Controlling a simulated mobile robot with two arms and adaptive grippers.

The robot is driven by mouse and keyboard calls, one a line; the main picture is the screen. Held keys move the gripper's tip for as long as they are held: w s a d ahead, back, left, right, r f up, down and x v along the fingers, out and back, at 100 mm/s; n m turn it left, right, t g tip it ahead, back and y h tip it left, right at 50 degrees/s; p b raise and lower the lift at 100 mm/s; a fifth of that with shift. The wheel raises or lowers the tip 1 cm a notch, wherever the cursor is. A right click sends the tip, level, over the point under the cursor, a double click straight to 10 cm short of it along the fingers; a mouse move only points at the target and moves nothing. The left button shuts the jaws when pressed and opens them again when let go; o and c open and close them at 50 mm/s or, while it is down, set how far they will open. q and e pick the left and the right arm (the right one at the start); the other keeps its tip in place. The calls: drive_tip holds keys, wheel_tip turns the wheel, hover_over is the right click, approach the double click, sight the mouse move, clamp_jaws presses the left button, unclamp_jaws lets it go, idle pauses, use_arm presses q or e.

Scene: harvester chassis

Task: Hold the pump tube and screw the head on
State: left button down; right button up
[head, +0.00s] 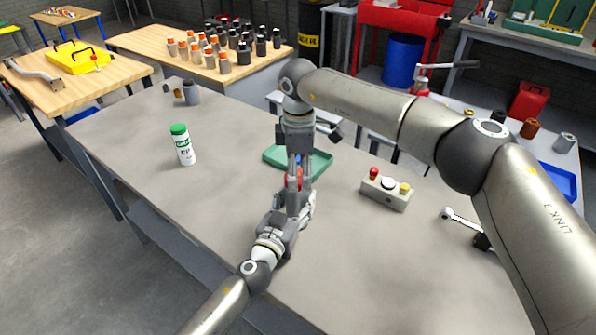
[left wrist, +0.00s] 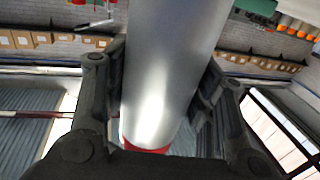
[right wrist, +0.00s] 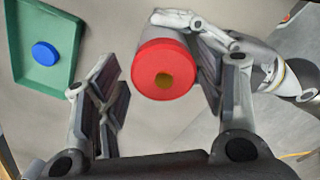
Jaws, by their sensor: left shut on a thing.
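The pump tube is a smooth silver cylinder (left wrist: 170,70) in the left wrist view, with a red end (left wrist: 145,148) near my palm. My left gripper (head: 300,205) is shut on it, one finger on each side. A round red end piece with a brownish-yellow centre (right wrist: 163,70) faces the right wrist camera; its red also shows in the head view (head: 296,180). My right gripper (right wrist: 158,90) points down from above, fingers spread on either side of the red piece; the left finger stands clear of it. A blue round piece (right wrist: 45,53) lies in the green tray (right wrist: 40,78).
A white bottle with a green cap (head: 184,146) stands left on the grey table. A grey part (head: 190,93) is at the table's far left. The table's left half is mostly clear.

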drive_tip(key=shift+o, duration=0.5)
drive_tip(key=shift+s+a, duration=0.1)
drive_tip(key=shift+r, duration=2.2)
drive_tip(key=shift+c, duration=0.5)
